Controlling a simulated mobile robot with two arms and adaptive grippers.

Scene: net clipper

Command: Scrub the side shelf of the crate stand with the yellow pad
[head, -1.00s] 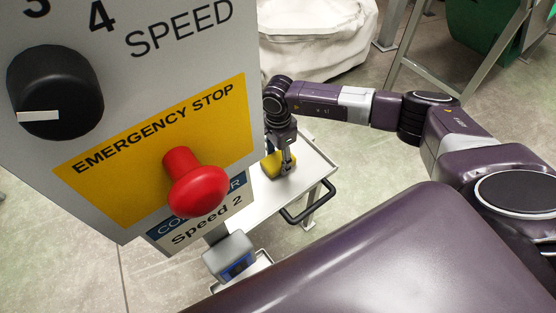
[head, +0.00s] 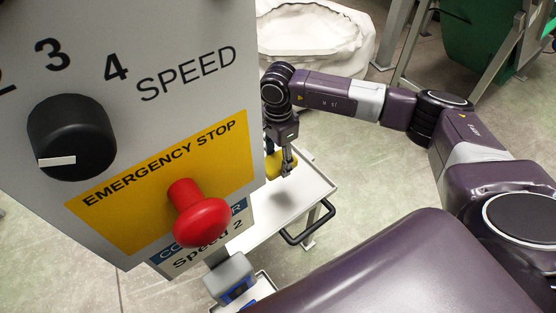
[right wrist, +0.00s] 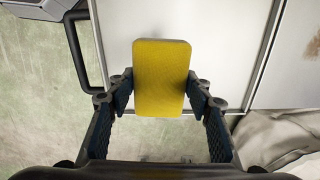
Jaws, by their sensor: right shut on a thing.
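The yellow pad (head: 280,164) is in my right gripper (head: 288,168), above a white metal shelf surface (head: 312,188) with a rim and a black handle. A soft shadow lies on the surface below the gripper, so the pad looks raised off it. In the right wrist view the pad (right wrist: 162,75) sits between the two fingertips of the right gripper (right wrist: 162,92), which are shut on its sides. White surface shows behind it. I cannot tell for sure whether this surface is the side shelf. My left gripper is not in view.
A control panel (head: 200,110) with a black knob and red emergency stop button (head: 199,218) fills the left and hides part of the white surface. A grey-blue device (head: 230,278) is below it. A white sack-like thing (head: 315,40) stands behind. Open floor lies right of the handle.

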